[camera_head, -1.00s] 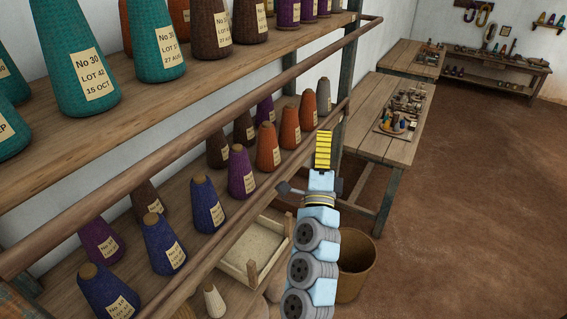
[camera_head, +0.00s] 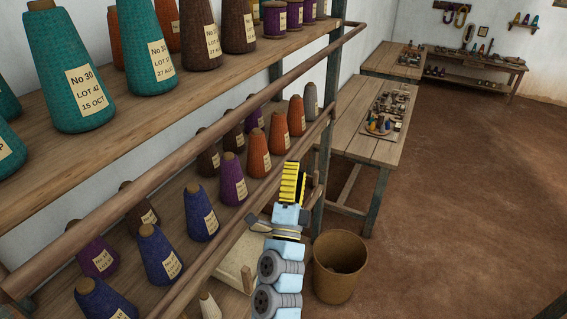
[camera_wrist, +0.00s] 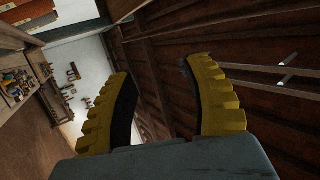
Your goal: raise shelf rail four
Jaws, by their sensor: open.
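Two wooden shelf rails show in the head view: an upper rail (camera_head: 190,147) along the front of the top visible shelf and a lower rail (camera_head: 216,253) along the shelf below. No number shows on either, so I cannot tell which is rail four. My gripper (camera_head: 292,180) has yellow ridged fingers and is beside the right part of the lower rail, on its outer side. Whether they touch is unclear. In the wrist view my gripper (camera_wrist: 162,90) is open, with an empty gap between the fingers. No rail is recognisable between them there.
Thread cones, such as a teal one (camera_head: 65,75) and an orange one (camera_head: 259,153), stand on the shelves behind the rails. A pale tray (camera_head: 238,262) sits lower down. A brown bin (camera_head: 340,268) stands right of my arm. A wooden table (camera_head: 350,135) is beyond; floor is clear at right.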

